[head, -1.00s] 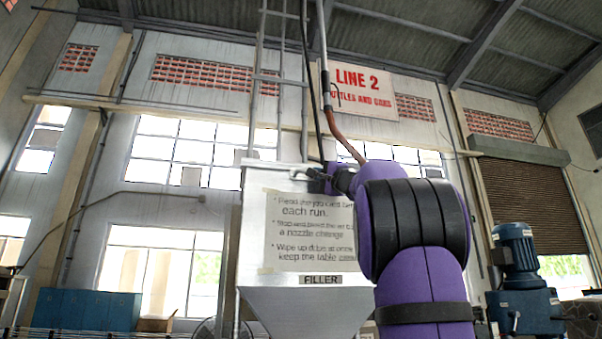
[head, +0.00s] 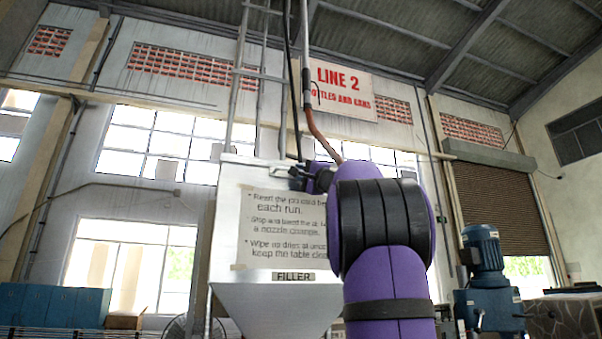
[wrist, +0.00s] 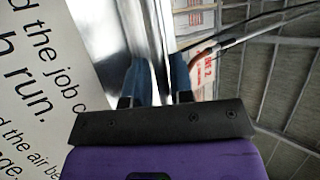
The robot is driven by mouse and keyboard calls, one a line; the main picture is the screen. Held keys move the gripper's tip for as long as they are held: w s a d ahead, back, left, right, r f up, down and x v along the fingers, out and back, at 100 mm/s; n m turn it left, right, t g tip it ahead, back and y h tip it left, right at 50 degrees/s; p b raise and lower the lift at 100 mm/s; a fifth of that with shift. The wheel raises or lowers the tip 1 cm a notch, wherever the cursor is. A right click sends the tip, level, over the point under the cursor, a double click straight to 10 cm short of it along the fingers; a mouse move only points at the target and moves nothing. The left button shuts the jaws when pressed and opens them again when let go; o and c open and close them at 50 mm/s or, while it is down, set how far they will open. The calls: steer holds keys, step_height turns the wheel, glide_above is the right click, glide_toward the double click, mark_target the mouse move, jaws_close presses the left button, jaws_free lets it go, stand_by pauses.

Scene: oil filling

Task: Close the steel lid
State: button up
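The steel lid seems to be the upright steel panel (head: 229,185) above the filler hopper (head: 270,302); the hopper mouth is not visible from this low angle. A printed instruction sheet covers most of the panel's front. My gripper (head: 300,174) is at the panel's top edge, right of its middle, small and partly hidden by my purple arm. In the wrist view my gripper (wrist: 158,85) has two blue fingers apart, with a bright steel edge (wrist: 157,45) showing between and beyond them. Contact with the steel cannot be made out.
A pipe (head: 310,105) and dark hose come down just behind my gripper. A ladder-like frame (head: 248,70) rises behind the panel. A blue motor unit (head: 484,250) stands to the right, and blue cabinets (head: 45,302) stand low at the left.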

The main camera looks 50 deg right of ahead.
steer(key=v, duration=1)
steer(key=shift+s+f, duration=0.15)
steer(key=w+a+f+n+g+y, duration=0.2)
steer(key=a+f+n+g+y, duration=0.25)
steer(key=a+f, duration=0.85)
steer(key=w+a+f+n+g+y, duration=0.35)
steer(key=a+f+g, duration=0.25)
steer(key=a+f, duration=0.7)
steer(key=s+a+f+n+g+h, duration=0.1)
steer(key=s+a+f+n+g, duration=0.1)
steer(key=s+f, duration=0.3)
steer(key=s+a+f+n+g+h, duration=0.2)
steer(key=s+a+f, duration=0.3)
steer(key=f, duration=0.7)
steer(key=s+a+f+n+g+h, duration=0.2)
steer(key=s+a+f+n+g, duration=0.1)
steer(key=f, duration=0.5)
steer(key=shift+s+a+f+n+g, duration=0.15)
steer(key=shift+s+a+n+g, duration=0.15)
steer(key=shift+s+n+g, duration=0.65)
steer(key=shift+s+t, duration=0.25)
steer(key=shift+t, duration=0.15)
